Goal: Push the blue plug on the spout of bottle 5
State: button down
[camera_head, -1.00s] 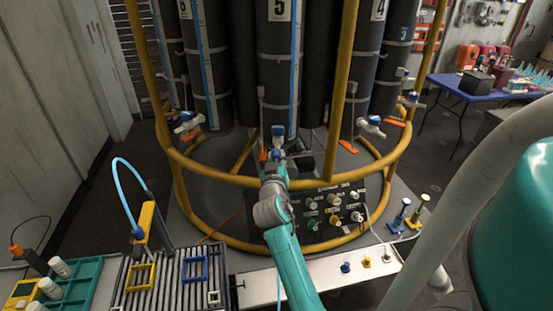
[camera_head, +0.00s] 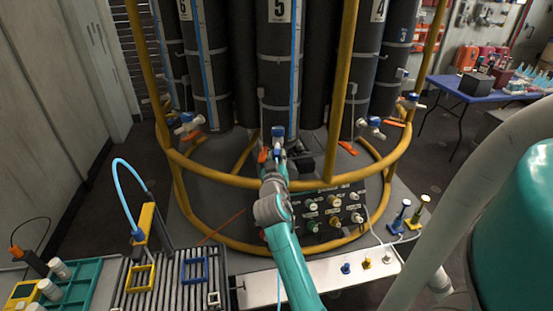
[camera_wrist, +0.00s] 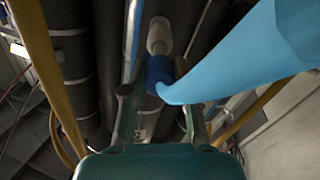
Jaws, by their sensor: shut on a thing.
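Bottle 5 (camera_head: 279,70) is a tall dark cylinder labelled 5 at the centre of the rack in the head view. Near its foot are a blue-and-white fitting (camera_head: 278,133) and an orange lever (camera_head: 263,156). My gripper (camera_head: 277,158) is in front of them, and its fingertips are hard to make out there. In the wrist view the fingers are shut on the blue plug (camera_wrist: 160,75). The plug lines up with the pale spout (camera_wrist: 160,35) and appears to meet it; I cannot tell how deep it sits. A wide light-blue strip (camera_wrist: 245,58) curves from the plug and hides the right side.
A yellow ring rail (camera_head: 210,177) passes around the bottles, with my arm over it. A control panel (camera_head: 333,212) stands right of my arm. A white shelf (camera_head: 318,283) holds small blue and yellow plugs. A slatted bench (camera_head: 180,285) and teal rack (camera_head: 85,285) are at left.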

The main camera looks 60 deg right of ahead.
jog(key=c, duration=0.8)
grip_release()
jog(key=v, duration=1.2)
